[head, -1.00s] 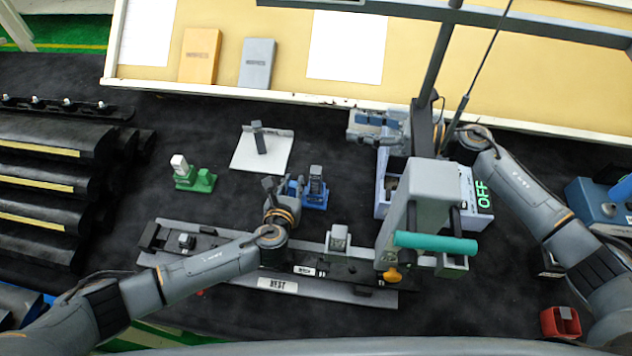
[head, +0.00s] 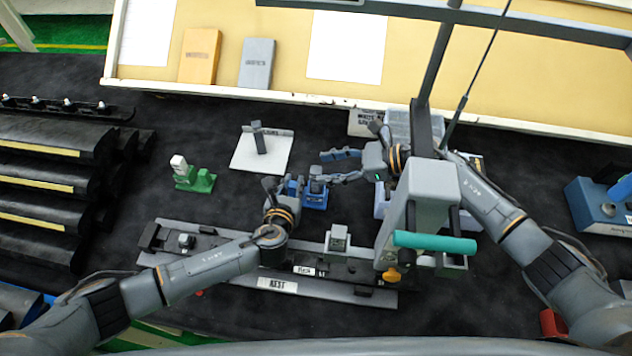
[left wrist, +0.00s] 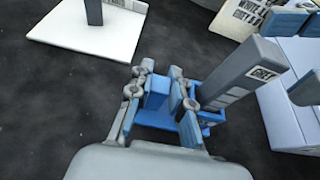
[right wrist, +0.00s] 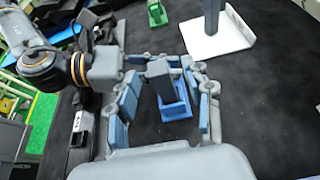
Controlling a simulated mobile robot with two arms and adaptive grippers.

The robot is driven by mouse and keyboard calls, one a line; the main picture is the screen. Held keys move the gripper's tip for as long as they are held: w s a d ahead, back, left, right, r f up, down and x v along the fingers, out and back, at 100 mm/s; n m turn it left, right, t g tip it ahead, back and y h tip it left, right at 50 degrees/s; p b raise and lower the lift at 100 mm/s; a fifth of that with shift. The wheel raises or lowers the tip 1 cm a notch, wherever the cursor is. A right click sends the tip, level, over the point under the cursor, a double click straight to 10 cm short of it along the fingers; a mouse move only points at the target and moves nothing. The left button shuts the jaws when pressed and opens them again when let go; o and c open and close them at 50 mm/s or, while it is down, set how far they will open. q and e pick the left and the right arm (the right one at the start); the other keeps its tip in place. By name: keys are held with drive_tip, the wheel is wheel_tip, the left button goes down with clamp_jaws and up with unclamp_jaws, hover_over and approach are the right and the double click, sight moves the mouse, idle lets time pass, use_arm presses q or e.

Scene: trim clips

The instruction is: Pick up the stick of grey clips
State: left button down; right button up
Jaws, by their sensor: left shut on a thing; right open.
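The stick of grey clips (head: 316,186) stands in a small blue holder (head: 314,201) near the middle of the table. In the left wrist view the stick (left wrist: 240,76) bears a label reading GREY. My left gripper (head: 281,187) is shut on the blue holder, just left of the stick; its fingers also show in the left wrist view (left wrist: 168,98). My right gripper (head: 337,166) is open, with its fingers pointing left over the holder. In the right wrist view the stick (right wrist: 160,72) appears between the two open fingers, and contact is not visible.
A green holder with a white stick (head: 190,176) is left. A white stand with a dark post (head: 260,150) is behind. A long rail fixture (head: 275,283) lies in front, and a press with a teal handle (head: 435,242) stands right.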

sight(319, 170)
use_arm(q)
drive_tip(key=shift+a, duration=0.1)
use_arm(e)
drive_tip(key=x, duration=0.4)
drive_tip(key=shift+s, duration=0.15)
clamp_jaws()
wheel_tip(319, 170, up, 10)
use_arm(q)
drive_tip(key=c, duration=1.1)
unclamp_jaws()
drive_tip(key=shift+c, duration=0.2)
use_arm(e)
drive_tip(key=shift+d, duration=0.1)
use_arm(q)
drive_tip(key=v, duration=1.2)
